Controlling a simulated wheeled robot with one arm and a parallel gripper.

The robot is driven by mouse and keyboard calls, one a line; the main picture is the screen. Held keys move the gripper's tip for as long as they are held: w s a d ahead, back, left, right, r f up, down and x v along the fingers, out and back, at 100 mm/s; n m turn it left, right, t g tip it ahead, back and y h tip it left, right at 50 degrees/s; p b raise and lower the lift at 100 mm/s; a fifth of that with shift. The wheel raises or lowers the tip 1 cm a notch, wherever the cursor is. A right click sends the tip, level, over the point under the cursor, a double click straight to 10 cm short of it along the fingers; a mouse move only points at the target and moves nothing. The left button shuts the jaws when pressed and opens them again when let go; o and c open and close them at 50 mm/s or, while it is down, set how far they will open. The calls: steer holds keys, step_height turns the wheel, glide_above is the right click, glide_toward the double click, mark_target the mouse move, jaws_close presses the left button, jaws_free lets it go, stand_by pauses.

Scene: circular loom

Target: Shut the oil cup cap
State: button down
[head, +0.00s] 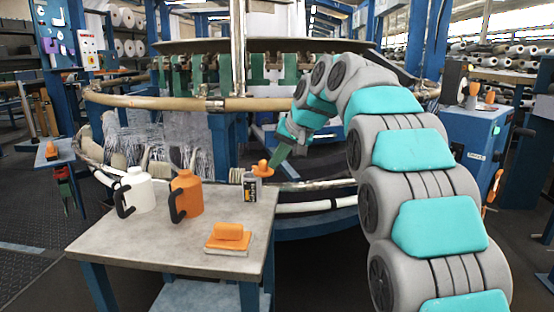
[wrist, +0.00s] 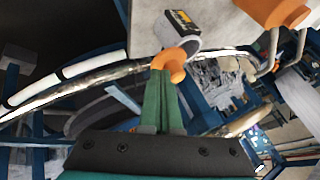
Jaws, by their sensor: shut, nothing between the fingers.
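The oil cup (head: 251,188) is a small grey container with a dark and yellow label, standing at the right back edge of the grey table. Its orange cap (head: 263,169) stands tilted up at the top right of the cup, not flat over it. In the wrist view the cup (wrist: 183,27) is at the top and the orange cap (wrist: 175,60) is just below it. My gripper (head: 274,163) has green fingers, shut and empty, with tips at the cap, seemingly touching it. In the wrist view the fingertips (wrist: 164,76) overlap the cap's lower left edge, hiding part of it.
On the table (head: 180,247) are a white jug (head: 137,192), an orange jug (head: 187,195) and an orange-topped block (head: 229,238). The loom's curved rail (head: 320,188) runs close behind the cup. A blue machine cabinet (head: 470,135) stands at the right.

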mark_target(255, 173)
steer(key=shift+s+a, duration=0.1)
steer(key=shift+s, duration=0.05)
steer(key=m+p, duration=0.1)
steer(key=s+a+m+t+h+p, duration=0.1)
steer(key=shift+r+p, duration=0.2)
steer(key=shift+p, duration=0.15)
steer(key=shift+s+a+m+h+p, duration=0.35)
steer(key=shift+m+h+p, duration=0.25)
steer(key=shift+m, duration=0.3)
steer(key=shift+s+a+f+p, duration=0.1)
steer(key=shift+s+a+p, duration=0.15)
steer(key=shift+a, duration=0.3)
steer(key=shift+s+a+f+p, duration=0.1)
steer(key=shift+s+a, duration=0.1)
steer(key=shift+a, duration=0.85)
steer(key=shift+r, duration=0.1)
